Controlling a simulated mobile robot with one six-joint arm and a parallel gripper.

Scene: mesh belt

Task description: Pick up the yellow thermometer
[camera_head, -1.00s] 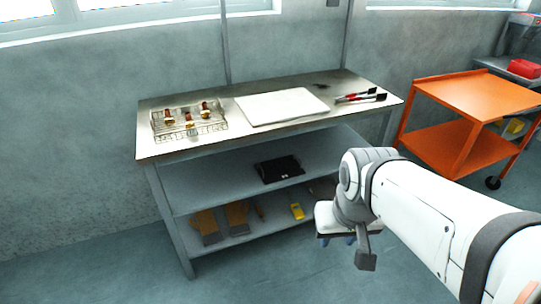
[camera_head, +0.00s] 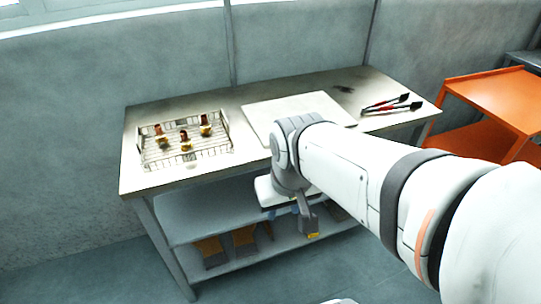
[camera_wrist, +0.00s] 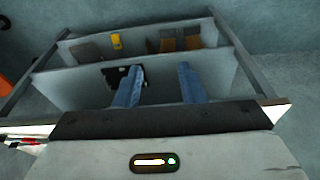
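The yellow thermometer (camera_wrist: 117,41) lies on the bottom shelf of the metal workbench. In the head view only a small yellow part (camera_head: 313,236) shows below my wrist; the rest is hidden behind my arm. My gripper (camera_wrist: 160,68) is open, with two blue fingers apart and nothing between them. In the head view my gripper is mostly hidden by the wrist, in front of the bench's shelves. The thermometer is beyond the fingertips and apart from them.
The middle shelf (camera_head: 190,215) bears a black flat object (camera_wrist: 122,77). Gloves (camera_head: 210,248) lie on the bottom shelf beside the thermometer. The tabletop holds a wire rack (camera_head: 218,150), a white board (camera_head: 262,118) and tongs (camera_head: 390,105). An orange cart (camera_head: 500,95) stands right.

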